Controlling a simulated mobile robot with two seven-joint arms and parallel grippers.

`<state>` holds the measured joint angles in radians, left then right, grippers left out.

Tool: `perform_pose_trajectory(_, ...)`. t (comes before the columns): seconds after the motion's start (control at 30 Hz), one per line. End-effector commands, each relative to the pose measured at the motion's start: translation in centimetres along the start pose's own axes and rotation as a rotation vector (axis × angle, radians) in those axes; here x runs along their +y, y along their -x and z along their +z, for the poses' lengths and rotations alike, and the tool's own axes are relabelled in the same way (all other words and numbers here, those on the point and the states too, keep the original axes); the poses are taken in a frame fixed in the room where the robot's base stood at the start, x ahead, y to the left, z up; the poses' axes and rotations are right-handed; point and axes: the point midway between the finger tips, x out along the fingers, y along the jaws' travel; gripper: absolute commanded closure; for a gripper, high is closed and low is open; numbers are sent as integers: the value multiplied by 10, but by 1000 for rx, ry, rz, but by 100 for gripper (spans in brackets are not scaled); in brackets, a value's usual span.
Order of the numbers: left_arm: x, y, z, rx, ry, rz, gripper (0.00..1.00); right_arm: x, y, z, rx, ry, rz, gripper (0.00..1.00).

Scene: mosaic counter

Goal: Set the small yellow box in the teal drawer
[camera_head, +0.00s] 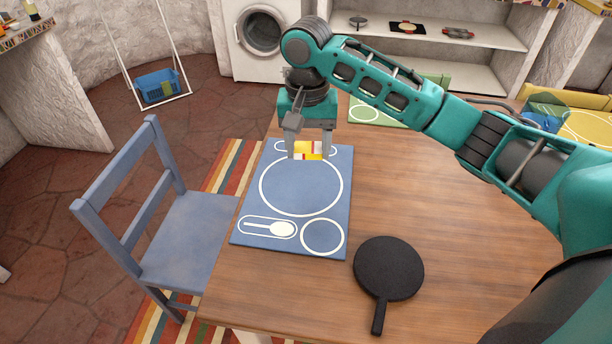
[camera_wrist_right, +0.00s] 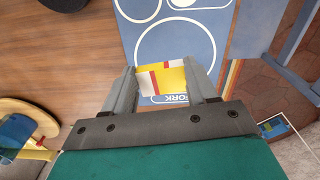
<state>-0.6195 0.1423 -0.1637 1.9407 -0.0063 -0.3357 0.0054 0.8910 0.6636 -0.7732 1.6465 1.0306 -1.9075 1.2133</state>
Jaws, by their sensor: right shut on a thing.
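The small yellow box (camera_head: 308,150) has white and red parts and is held between the fingers of my right gripper (camera_head: 308,146), over the far end of the blue placemat. In the right wrist view the box (camera_wrist_right: 162,78) sits between both fingertips of the right gripper (camera_wrist_right: 164,84). I cannot tell whether the box touches the mat. No teal drawer can be made out in either view. My left gripper is not in view.
A blue placemat (camera_head: 338,188) with printed outlines lies on the wooden table (camera_head: 450,215). A black pan (camera_head: 388,268) lies at the table's front. A blue chair (camera_head: 190,225) stands left of the table. A green mat (camera_head: 372,115) lies at the far side.

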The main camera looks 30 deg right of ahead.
Motion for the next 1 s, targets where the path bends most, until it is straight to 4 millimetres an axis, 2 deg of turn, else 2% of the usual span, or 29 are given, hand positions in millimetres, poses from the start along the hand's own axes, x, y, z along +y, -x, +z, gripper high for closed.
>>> perform_pose_trajectory(0.03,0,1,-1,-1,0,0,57,0,16,-7,-1,-40,-6,71)
perform_pose_trajectory(0.1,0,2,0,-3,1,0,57,0,28,-12,-8,-80,-11,71)
perform_pose_trajectory(0.17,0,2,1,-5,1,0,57,1,31,-14,-12,-99,-10,71)
perform_pose_trajectory(0.23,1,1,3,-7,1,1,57,1,24,-15,-15,-110,-10,71)
perform_pose_trajectory(0.7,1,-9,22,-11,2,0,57,0,-96,-13,-14,-108,-9,71)
perform_pose_trajectory(0.8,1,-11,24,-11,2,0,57,0,-112,-13,-13,-108,-11,71)
perform_pose_trajectory(1.0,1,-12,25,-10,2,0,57,-1,-125,-13,-12,-107,-12,71)
